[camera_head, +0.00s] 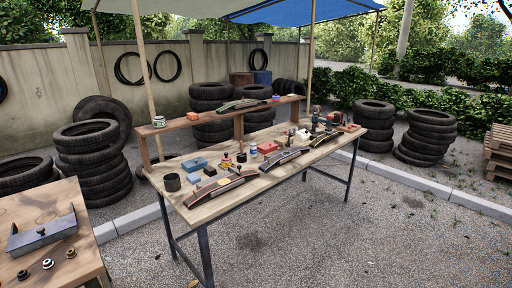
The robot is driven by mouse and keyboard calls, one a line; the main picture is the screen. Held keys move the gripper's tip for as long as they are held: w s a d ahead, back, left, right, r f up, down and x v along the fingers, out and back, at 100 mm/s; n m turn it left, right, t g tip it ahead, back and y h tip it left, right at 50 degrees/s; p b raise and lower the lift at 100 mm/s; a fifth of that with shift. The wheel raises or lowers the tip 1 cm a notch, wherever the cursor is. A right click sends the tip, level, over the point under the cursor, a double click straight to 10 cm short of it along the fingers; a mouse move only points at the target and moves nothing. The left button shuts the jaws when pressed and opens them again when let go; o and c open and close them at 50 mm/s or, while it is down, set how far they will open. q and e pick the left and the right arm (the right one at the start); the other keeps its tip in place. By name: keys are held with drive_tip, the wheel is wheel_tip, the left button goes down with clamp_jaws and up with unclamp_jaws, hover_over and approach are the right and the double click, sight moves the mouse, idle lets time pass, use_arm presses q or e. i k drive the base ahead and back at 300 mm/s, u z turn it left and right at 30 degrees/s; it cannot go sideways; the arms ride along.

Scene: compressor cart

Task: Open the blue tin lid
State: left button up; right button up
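A flat, blue, box-shaped thing (194,164), likely the blue tin, lies on the left part of the long wooden workbench (210,210). Its top looks closed, but it is too small to make out a lid edge or a latch. A smaller light-blue block (194,178) lies just in front of it, and a small blue and white can (253,148) stands farther right. Neither of my grippers is in view, and nothing of mine touches the things on the bench.
A dark cup (172,181), a black block (210,171) and a red-edged curved piece (215,190) lie around the blue box. A raised shelf (195,120) runs along the bench's back. A second table (75,268) stands at lower left. Tire stacks (94,160) stand behind.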

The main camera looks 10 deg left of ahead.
sight(193, 164)
drive_tip(key=i, duration=2.2)
drive_tip(key=u, duration=1.45)
